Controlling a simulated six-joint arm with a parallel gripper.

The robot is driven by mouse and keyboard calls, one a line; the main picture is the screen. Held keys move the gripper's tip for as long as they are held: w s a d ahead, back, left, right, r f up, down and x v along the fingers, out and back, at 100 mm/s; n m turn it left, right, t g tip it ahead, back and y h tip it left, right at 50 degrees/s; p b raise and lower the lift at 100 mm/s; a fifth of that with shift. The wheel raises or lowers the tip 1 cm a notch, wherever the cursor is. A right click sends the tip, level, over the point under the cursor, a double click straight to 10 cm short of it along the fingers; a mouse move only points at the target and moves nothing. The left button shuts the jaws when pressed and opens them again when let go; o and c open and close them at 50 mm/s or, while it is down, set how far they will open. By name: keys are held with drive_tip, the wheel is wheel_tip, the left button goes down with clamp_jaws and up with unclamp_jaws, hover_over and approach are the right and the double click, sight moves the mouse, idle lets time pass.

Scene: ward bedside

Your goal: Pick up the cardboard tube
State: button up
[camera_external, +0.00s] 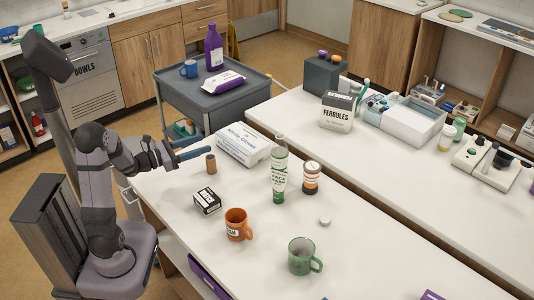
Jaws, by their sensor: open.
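The cardboard tube (211,164) is a small brown cylinder standing upright on the white counter, near its left edge. My gripper (194,148) reaches in from the left, with its blue fingers pointing right. In the picture it is just up and left of the tube. Its fingers are apart with nothing seen between them. The height gap between the fingers and the tube is hard to tell from this view.
A nitrile glove box (243,145) lies close right of the tube. A small black-and-white box (207,201) and an orange mug (238,224) stand in front. A green-labelled bottle (279,170) and a brown jar (311,178) stand farther right. A grey cart (215,94) is behind.

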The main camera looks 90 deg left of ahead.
sight(211, 165)
wheel_tip(211, 165, down, 8)
drive_tip(key=shift+w+r, duration=0.1)
drive_tip(key=shift+p+x, duration=0.7)
drive_tip(key=shift+x, duration=3)
drive_tip(key=shift+d, duration=0.15)
drive_tip(key=shift+c, duration=0.6)
drive_tip(key=c, duration=1)
